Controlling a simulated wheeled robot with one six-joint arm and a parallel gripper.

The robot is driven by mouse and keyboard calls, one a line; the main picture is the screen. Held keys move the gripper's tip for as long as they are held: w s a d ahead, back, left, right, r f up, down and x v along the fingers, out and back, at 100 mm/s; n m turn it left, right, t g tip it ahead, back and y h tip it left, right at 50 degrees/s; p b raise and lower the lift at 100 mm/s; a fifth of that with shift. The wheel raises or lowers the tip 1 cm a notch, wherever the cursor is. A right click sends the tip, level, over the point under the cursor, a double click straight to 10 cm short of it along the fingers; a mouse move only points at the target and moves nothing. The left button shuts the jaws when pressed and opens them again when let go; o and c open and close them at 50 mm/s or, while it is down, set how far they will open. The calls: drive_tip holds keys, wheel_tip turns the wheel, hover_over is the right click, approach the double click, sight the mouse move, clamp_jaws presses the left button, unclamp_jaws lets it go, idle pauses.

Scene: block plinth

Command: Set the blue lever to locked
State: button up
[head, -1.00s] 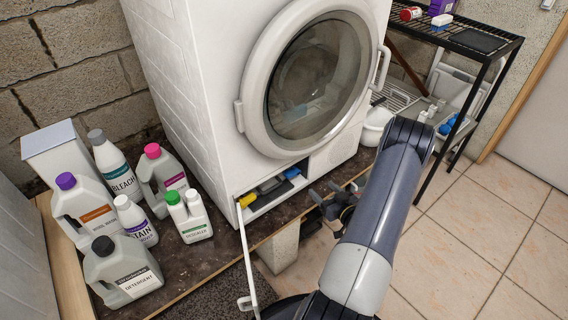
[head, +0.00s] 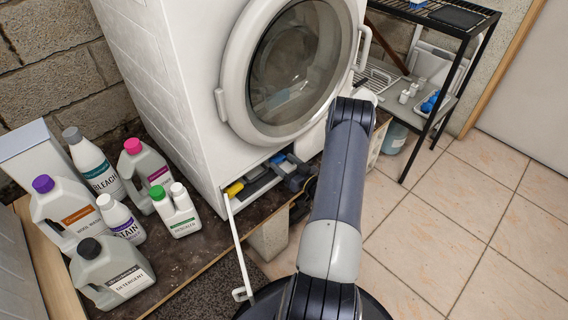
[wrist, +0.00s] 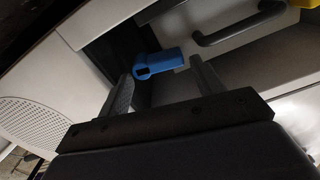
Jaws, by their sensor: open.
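The blue lever (wrist: 160,64) shows in the wrist view as a short round bar with a hollow, notched end at the left. It lies roughly crosswise between the two fingertips of my gripper (wrist: 163,74). My gripper is open, with a finger on either side of the lever; I cannot tell whether either touches it. In the head view my gripper (head: 296,178) is at the low opening in the front of the white washing machine (head: 165,95), partly hidden by my arm. No marking for locked is readable.
A dark handle (wrist: 240,25) lies right of the lever. A yellow knob (head: 235,188) sits at the opening's left end, where a thin white flap (head: 236,240) hangs open. Several bottles (head: 122,270) stand left on the plinth. Tiled floor (head: 440,220) at right is clear.

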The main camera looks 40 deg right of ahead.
drive_tip(key=shift+w, duration=0.4)
drive_tip(key=shift+c, duration=0.4)
drive_tip(key=c, duration=0.6)
drive_tip(key=shift+a+f+n+b, duration=0.1)
drive_tip(key=shift+f+n+b, duration=0.25)
drive_tip(key=shift+b, duration=0.35)
drive_tip(key=shift+r+n, duration=0.2)
drive_tip(key=shift+n, duration=0.15)
drive_tip(key=o, duration=0.7)
